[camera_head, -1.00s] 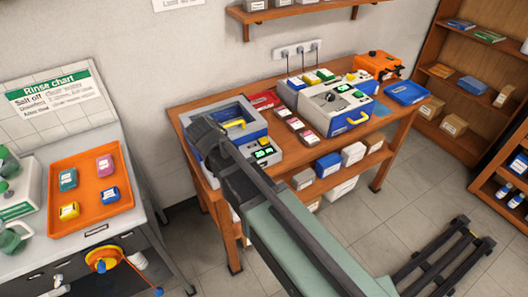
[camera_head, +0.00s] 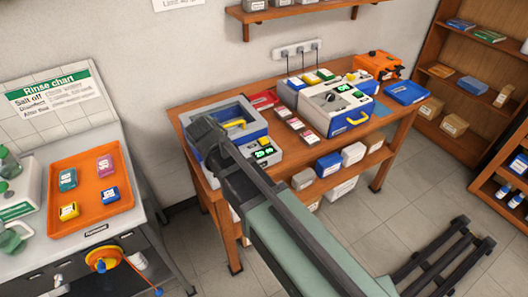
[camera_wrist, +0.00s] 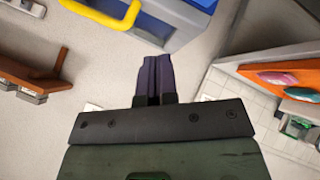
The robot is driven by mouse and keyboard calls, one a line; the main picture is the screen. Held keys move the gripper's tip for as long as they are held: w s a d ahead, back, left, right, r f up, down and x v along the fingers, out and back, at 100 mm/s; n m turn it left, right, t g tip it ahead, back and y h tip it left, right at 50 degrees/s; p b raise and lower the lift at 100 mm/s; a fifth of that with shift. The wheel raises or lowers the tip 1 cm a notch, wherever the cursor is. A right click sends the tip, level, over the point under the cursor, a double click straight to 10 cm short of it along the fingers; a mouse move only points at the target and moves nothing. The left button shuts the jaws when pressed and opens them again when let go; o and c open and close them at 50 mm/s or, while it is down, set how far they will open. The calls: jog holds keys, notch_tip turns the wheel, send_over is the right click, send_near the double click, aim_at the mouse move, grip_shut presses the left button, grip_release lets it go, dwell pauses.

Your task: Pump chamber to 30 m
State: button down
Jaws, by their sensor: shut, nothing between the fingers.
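A grey and blue box with an open top (camera_head: 258,120), which looks like the chamber, stands at the left end of the wooden bench. A yellow part shows inside it. Beside its front is a small grey unit (camera_head: 275,158) with two green lit displays; their digits are too small to read surely. My gripper (camera_wrist: 153,75) is shut and empty in the wrist view. A blue body with a yellow handle (camera_wrist: 128,12) lies beyond its fingertips, apart from them. In the head view my wrist hides the fingertips and part of the chamber's left side.
A grey and blue machine with a yellow handle (camera_head: 357,118), small boxed items and a blue tray (camera_head: 405,101) occupy the bench. An orange case (camera_head: 377,65) stands behind. At left, an orange tray (camera_head: 88,222) holds several coloured devices.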

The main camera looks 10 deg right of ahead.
dwell(0.6)
notch_tip(320, 180, up, 4)
jog(key=r+p, duration=0.1)
jog(key=p, duration=0.3)
notch_tip(320, 180, down, 10)
jog(key=b, duration=0.9)
dwell(1.4)
jog(key=shift+f+b, duration=0.4)
jog(key=shift+f+b, duration=1.25)
jog(key=shift+b, duration=0.05)
dwell(0.9)
jog(key=shift+r, duration=0.1)
jog(key=shift+r+p, duration=1.55)
jog(key=shift+p, duration=0.15)
jog(key=shift+r, duration=0.1)
